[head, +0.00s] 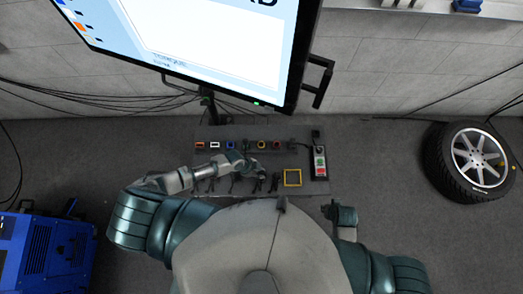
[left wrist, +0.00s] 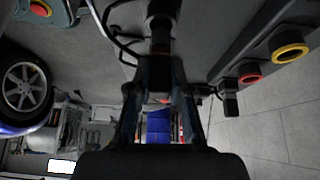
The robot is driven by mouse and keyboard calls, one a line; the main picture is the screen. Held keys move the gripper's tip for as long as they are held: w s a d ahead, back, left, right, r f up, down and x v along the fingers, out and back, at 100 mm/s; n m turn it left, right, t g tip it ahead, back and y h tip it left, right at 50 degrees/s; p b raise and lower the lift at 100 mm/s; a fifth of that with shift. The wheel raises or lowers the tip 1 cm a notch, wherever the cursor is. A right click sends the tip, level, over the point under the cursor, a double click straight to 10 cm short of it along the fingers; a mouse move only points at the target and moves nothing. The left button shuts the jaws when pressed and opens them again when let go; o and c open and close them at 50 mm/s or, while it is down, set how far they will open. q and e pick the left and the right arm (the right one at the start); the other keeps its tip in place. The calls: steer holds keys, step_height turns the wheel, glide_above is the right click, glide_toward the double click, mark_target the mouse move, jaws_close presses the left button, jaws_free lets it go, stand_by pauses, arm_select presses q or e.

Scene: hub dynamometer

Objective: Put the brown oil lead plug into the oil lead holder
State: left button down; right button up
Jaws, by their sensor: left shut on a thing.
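My left gripper (head: 258,172) reaches over the middle of the bench panel in the head view. In the left wrist view my left gripper (left wrist: 160,82) is shut on a dark plug (left wrist: 160,42), which has a faint brownish band. The plug's colour is hard to tell in this light. A row of coloured holders runs along the panel's back, with yellow (head: 261,145) and red (head: 276,145). A dark holder or plug (head: 291,145) stands right of the red one; it also shows in the wrist view (left wrist: 230,103). The held plug is apart from it. My right gripper is not in view.
Orange (head: 199,145), white (head: 214,145) and blue (head: 230,145) holders stand at left. A yellow square frame (head: 292,178) and a button box (head: 320,163) lie at right. A large screen (head: 210,40) overhangs behind. Dark cables curve beside the gripper in the wrist view.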

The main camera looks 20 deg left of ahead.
arm_select(q)
steer(key=shift+f, duration=0.1)
stand_by(0.6)
steer(key=shift+f+b, duration=1.3)
steer(key=shift+f, duration=0.1)
steer(key=c, duration=1)
jaws_free()
steer(key=shift+r, duration=0.1)
steer(key=v, duration=1.2)
